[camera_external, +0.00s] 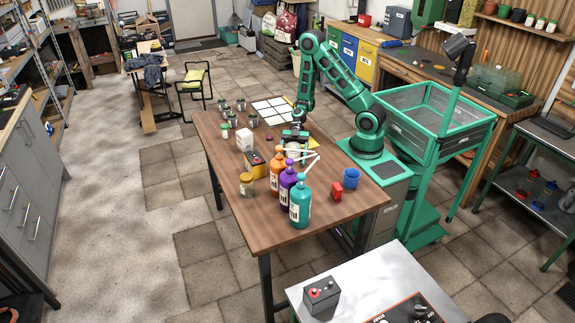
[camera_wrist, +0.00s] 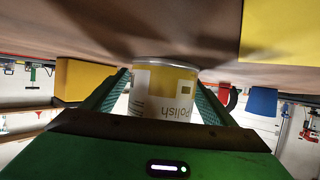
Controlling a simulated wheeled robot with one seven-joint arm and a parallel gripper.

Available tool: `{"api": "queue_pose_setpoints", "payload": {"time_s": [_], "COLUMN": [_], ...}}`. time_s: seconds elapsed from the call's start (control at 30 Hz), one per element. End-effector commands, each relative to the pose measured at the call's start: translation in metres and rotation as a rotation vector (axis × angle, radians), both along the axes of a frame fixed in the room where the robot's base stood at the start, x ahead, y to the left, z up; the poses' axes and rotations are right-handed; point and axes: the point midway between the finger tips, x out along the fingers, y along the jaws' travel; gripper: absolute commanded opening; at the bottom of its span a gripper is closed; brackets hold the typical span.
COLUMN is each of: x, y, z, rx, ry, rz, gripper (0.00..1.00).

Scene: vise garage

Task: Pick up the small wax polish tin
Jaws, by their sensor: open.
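The wax polish tin (camera_wrist: 163,95) fills the middle of the wrist view, a short round tin with a yellow and white label reading "Polish". The wrist view looks upside down, with the tabletop along the top. My gripper (camera_wrist: 162,80) is open, with one green finger on each side of the tin. I cannot tell whether either finger touches it. In the external view my gripper (camera_external: 295,136) is low over the wooden table (camera_external: 222,165), behind the pump bottles. The tin is hard to make out there.
Orange (camera_external: 276,168), purple (camera_external: 288,182) and teal (camera_external: 300,203) pump bottles stand close in front. A blue cup (camera_external: 351,178) and a red object (camera_external: 336,192) stand right.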

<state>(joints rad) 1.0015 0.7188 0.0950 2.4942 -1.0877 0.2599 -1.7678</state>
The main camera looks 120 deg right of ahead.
Motion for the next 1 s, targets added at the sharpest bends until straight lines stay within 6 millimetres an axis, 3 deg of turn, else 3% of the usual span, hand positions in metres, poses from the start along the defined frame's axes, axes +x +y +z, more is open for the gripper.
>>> {"api": "queue_pose_setpoints", "payload": {"time_s": [0.2,0.27,0.43,0.77,1.0], "x": [0.001,0.001,0.001,0.001,0.001], "y": [0.001,0.001,0.000,0.000,0.000], "z": [0.000,0.000,0.000,0.002,0.017], "rx": [0.000,0.000,0.000,0.000,-0.003], "ry": [0.000,0.000,0.000,-0.002,-0.004], "rz": [-0.001,-0.001,-0.001,-0.001,-0.001], "gripper": [0.79,0.67,0.26,0.26,0.26]}}
